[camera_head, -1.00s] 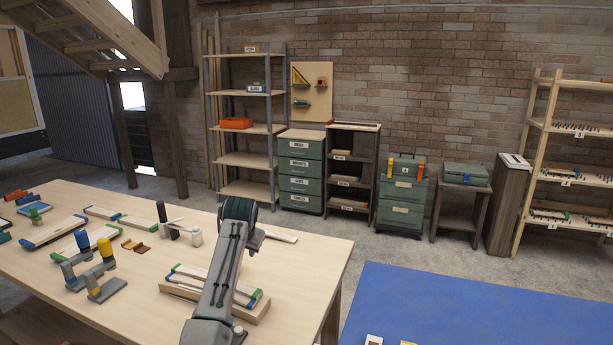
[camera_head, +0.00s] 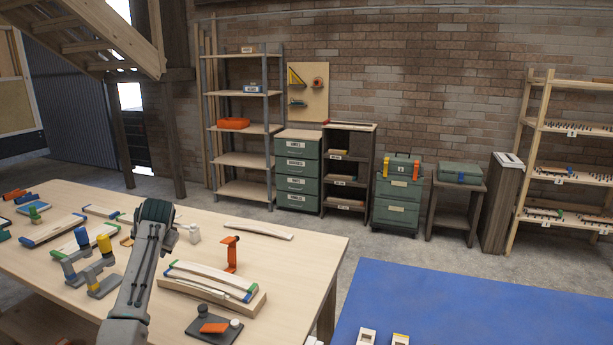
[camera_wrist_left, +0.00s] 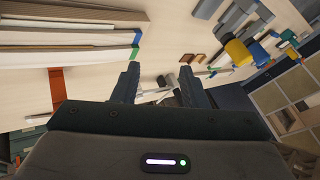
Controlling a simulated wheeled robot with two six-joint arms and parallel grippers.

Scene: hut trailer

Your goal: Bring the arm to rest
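My left arm reaches in from the bottom of the head view over the wooden workbench (camera_head: 305,250), and its fingers are hidden there behind the wrist. In the left wrist view my left gripper (camera_wrist_left: 158,76) has its two dark fingers apart. I see nothing held between them; bench items show beyond the gap. My right gripper is in neither view.
Close right of the arm are a block with curved strips (camera_head: 212,284), an orange upright tool (camera_head: 231,254) and a dark plate (camera_head: 213,328). Grey-and-yellow clamps (camera_head: 103,269) stand left. The bench's right end is mostly clear; a blue surface (camera_head: 450,310) lies beyond.

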